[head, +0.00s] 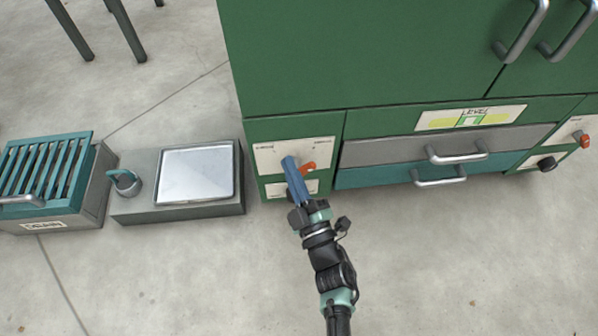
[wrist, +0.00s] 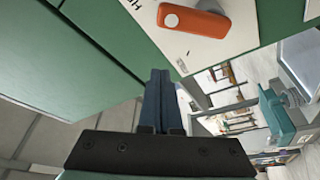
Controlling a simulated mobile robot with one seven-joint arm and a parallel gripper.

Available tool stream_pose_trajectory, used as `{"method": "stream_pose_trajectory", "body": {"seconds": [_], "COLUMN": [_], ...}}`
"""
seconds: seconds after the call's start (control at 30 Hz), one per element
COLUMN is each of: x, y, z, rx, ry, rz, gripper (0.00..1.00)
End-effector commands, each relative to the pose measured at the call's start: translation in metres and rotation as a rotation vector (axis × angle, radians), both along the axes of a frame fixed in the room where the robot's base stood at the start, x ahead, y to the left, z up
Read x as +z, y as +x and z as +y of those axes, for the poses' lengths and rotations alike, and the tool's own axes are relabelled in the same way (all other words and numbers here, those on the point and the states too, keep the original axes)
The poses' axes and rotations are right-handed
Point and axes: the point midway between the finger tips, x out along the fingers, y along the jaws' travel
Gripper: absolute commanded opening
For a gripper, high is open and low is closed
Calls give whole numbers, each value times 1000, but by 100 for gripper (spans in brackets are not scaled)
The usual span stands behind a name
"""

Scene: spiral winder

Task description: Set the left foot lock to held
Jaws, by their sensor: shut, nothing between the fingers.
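The left foot lock is an orange lever (head: 308,168) on a white label plate (head: 268,158) at the lower left of the green cabinet. The lever also shows near the top of the wrist view (wrist: 195,21), lying across the plate. My gripper (head: 289,162) is shut and empty, its blue fingers just left of the lever in the head view and covering part of the plate. In the wrist view the fingertips (wrist: 158,74) are below and left of the lever, with a gap in the picture. The plate's lettering is too small to read.
Grey (head: 440,146) and teal (head: 405,174) drawers with protruding handles lie right of the plate. A right-hand panel carries an orange knob (head: 582,139) and a black knob (head: 547,163). A grey unit with a metal plate (head: 196,174) and a slatted teal box (head: 45,166) stand left. The front floor is clear.

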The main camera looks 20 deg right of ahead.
Motion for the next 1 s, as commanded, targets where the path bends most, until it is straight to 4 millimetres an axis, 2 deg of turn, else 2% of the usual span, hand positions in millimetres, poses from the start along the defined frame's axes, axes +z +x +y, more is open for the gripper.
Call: {"method": "stream_pose_trajectory", "body": {"seconds": [0.03, 0.1, 0.3, 0.4, 0.6, 1.0], "x": [-7, -10, -20, -24, -27, -27], "y": [-19, -35, -73, -84, -94, -93], "z": [-2, -1, 2, 3, 3, 3], "rx": [-10, -10, -9, -8, -8, -8], "ry": [6, 5, 5, 3, 3, 3], "rz": [17, 16, 12, 12, 10, 10], "gripper": [0, 0, 0, 0, 0, 0]}}
